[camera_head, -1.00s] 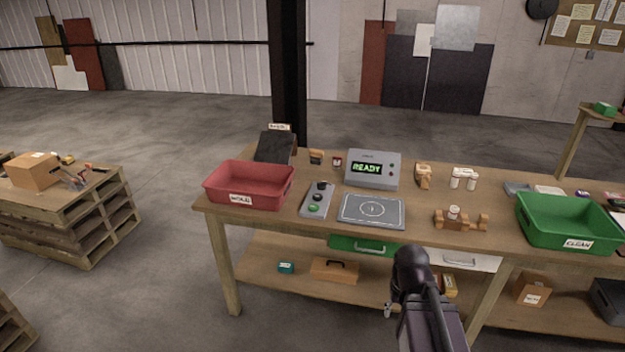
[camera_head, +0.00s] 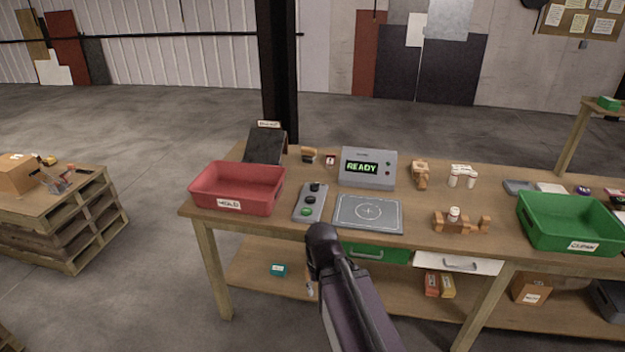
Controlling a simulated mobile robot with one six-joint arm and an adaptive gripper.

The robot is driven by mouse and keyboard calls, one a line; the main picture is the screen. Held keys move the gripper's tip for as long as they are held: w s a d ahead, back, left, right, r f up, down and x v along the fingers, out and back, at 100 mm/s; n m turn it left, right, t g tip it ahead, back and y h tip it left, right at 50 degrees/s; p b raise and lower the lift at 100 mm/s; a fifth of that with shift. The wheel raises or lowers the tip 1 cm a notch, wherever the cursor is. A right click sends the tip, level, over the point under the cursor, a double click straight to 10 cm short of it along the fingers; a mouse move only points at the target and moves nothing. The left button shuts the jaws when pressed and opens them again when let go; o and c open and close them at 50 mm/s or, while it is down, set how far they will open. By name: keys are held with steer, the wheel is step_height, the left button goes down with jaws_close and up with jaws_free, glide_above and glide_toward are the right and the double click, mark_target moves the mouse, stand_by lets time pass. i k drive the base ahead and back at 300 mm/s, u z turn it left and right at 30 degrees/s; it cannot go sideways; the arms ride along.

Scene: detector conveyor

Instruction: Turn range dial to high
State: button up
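A grey control box (camera_head: 309,202) lies on the workbench between the red bin and the flat grey plate. It carries two dark knobs, an upper one (camera_head: 314,187) and a middle one (camera_head: 311,199), and a green button (camera_head: 305,211) at its near end. Which knob is the range dial, and where it points, is too small to read. My dark arm rises from the bottom of the view and bends in front of the bench edge, short of the control box. Only a small grey tip (camera_head: 310,289) shows below the bend; my gripper's fingers cannot be made out.
A grey detector (camera_head: 368,168) with a green READY display stands behind the flat plate (camera_head: 368,226). A red bin (camera_head: 238,202) is left of the control box, a green bin (camera_head: 570,238) at the right. Wooden fixtures (camera_head: 460,221) stand between the plate and the green bin.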

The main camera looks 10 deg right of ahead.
mark_target(314, 186)
steer(key=z, duration=0.2)
steer(key=i, duration=1.05)
steer(key=z, duration=0.6)
